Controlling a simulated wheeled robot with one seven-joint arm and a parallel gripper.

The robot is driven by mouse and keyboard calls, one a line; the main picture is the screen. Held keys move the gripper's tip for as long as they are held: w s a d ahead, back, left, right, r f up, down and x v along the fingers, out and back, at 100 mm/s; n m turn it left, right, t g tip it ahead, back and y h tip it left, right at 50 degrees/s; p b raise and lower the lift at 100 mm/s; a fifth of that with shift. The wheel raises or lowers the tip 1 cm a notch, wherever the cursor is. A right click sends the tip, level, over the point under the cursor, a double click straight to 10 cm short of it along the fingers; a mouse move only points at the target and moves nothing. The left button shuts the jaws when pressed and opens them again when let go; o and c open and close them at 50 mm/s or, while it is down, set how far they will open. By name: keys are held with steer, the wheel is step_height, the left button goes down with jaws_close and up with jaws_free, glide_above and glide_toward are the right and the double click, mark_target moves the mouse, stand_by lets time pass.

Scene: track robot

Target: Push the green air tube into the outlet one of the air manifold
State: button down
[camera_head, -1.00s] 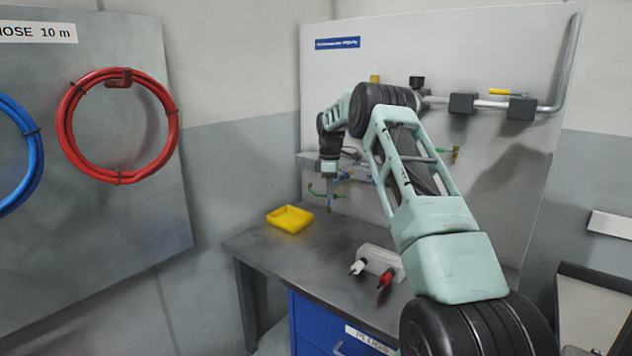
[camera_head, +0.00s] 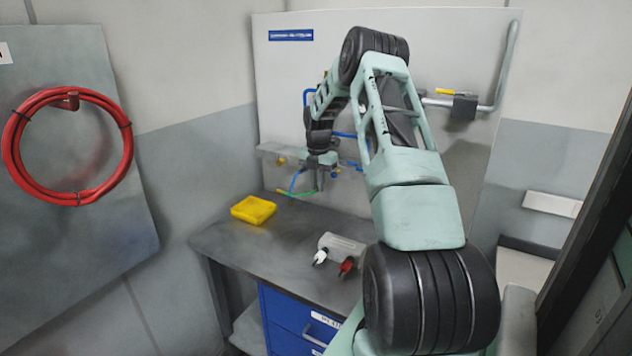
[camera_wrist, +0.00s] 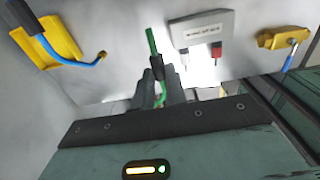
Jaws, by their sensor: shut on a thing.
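My gripper (camera_wrist: 158,85) is shut on the green air tube (camera_wrist: 152,44), whose lower part shows between the dark fingers in the wrist view. A grey rail (camera_head: 272,149) on the panel is partly behind my arm. I cannot tell which part is the manifold or its outlet one.
A yellow tray (camera_head: 254,209) lies on the bench (camera_head: 225,240). A grey block (camera_head: 342,247) with a white and a red piece stands to its right. Blue tubes (camera_head: 293,181) hang close to my gripper. A red hose coil (camera_head: 127,150) hangs at the left.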

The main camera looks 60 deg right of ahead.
steer(key=shift+d+r+p, duration=0.1)
steer(key=shift+d+p, duration=0.3)
steer(key=shift+d, duration=0.05)
steer(key=shift+w+d+p, duration=0.15)
steer(key=shift+d+p, duration=0.3)
steer(key=shift+d, duration=0.8)
steer(key=shift+w+d+p, duration=0.1)
steer(key=shift+d+p, duration=0.3)
steer(key=shift+d, duration=0.8)
steer(key=shift+d+p, duration=0.35)
steer(key=shift+d, duration=0.05)
steer(key=shift+w+d, duration=0.1)
steer(key=shift+d, duration=0.85)
steer(key=c, duration=1.3)
jaws_free()
steer(key=shift+c, duration=0.2)
